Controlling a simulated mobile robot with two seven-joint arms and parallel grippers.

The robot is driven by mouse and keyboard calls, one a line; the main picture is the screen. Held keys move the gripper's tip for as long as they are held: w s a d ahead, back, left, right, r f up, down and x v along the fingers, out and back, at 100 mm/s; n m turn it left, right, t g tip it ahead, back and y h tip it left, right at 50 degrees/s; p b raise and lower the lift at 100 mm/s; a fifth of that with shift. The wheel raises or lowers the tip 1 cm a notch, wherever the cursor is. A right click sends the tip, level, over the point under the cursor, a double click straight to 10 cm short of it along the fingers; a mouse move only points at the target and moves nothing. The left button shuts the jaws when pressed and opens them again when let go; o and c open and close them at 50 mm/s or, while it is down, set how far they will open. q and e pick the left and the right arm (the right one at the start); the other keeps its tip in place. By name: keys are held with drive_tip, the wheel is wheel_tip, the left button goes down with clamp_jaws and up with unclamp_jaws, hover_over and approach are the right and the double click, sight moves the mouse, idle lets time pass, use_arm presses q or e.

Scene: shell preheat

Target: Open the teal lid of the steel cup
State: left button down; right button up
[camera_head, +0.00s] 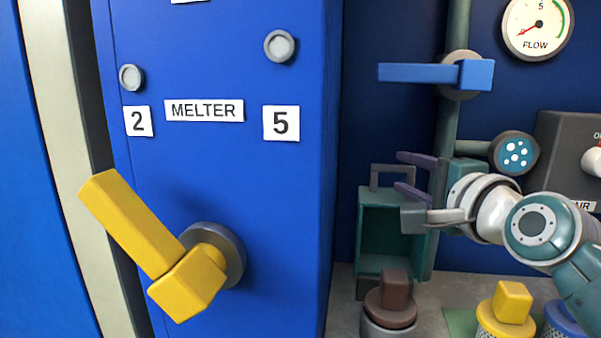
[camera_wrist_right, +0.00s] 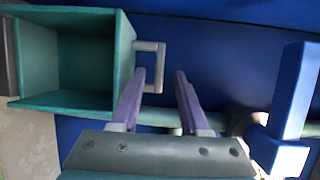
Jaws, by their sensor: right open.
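I cannot make out a steel cup with a teal lid in either view. The nearest teal thing is an open-fronted box (camera_head: 390,237) with a grey loop handle (camera_head: 389,167) on top. In the right wrist view the box (camera_wrist_right: 125,62) is at the left, and its handle (camera_wrist_right: 160,68) is close to the left-hand purple finger. My right gripper (camera_head: 402,172) is open and empty beside the box's upper right; its two purple fingers also show in the right wrist view (camera_wrist_right: 160,74). My left gripper is out of view.
Cups with brown (camera_head: 393,300), yellow (camera_head: 508,307) and blue (camera_head: 562,318) lids stand on the grey bench below. A yellow lever (camera_head: 140,225) sticks out from the blue melter cabinet (camera_head: 215,60). A blue valve handle (camera_head: 420,73) is above my right gripper, on a pipe.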

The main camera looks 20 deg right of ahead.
sight(394, 170)
drive_tip(key=shift+w+d+f+b, duration=0.15)
drive_tip(key=shift+w+b, duration=0.15)
drive_tip(key=shift+w, duration=0.85)
drive_tip(key=shift+w+d+f+b, duration=0.15)
drive_tip(key=shift+w+b, duration=0.1)
drive_tip(key=shift+w, duration=0.85)
drive_tip(key=shift+r, duration=0.1)
clamp_jaws()
drive_tip(key=shift+s, duration=0.1)
